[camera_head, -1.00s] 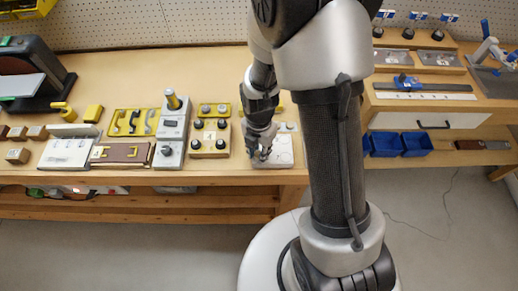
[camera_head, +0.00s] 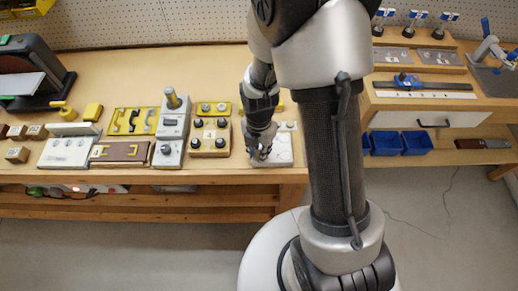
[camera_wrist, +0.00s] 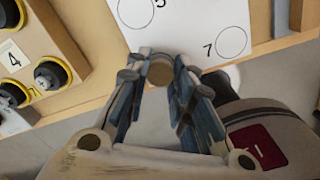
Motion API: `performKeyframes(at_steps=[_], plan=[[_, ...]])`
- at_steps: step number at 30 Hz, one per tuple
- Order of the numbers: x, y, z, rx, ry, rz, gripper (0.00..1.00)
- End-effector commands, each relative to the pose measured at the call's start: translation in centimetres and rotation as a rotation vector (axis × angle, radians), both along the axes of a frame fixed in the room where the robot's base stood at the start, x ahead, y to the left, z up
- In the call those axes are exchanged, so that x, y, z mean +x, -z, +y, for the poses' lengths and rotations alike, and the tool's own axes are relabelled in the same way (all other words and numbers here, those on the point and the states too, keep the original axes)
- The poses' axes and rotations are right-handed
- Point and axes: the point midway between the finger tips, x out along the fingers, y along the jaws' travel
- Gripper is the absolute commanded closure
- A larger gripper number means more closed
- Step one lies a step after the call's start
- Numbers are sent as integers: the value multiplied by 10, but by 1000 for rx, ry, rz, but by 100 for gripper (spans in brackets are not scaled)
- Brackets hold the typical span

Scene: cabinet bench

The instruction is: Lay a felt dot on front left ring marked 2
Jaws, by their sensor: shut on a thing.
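The white board (camera_head: 284,153) with printed rings lies at the front of the bench in the head view. In the wrist view, the board (camera_wrist: 195,30) shows a ring marked 7 (camera_wrist: 233,42) and a ring marked 5 (camera_wrist: 135,12), partly cut off. I cannot see a ring marked 2. My gripper (camera_head: 260,158) is over the front left part of the board. In the wrist view, my gripper (camera_wrist: 160,72) is shut on a small tan-grey round felt dot (camera_wrist: 160,71) at its fingertips. I cannot tell whether the dot touches the board.
A wooden block with dark knobs (camera_head: 209,138), marked 4, stands close to the left of the board. A grey block with an upright post (camera_head: 172,130) is farther left. The bench's front edge (camera_head: 230,177) is just below the board, with open floor beyond.

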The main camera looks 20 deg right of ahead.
Motion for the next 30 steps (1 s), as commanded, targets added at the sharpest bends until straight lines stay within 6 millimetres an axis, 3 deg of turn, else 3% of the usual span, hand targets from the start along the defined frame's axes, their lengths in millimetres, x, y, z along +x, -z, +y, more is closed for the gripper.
performKeyframes(at_steps=[18, 19, 30], plan=[[0, 5, 0, 0, 0, 0, 93], [0, 5, 0, 0, 0, 0, 76], [0, 5, 0, 0, 0, 0, 54]])
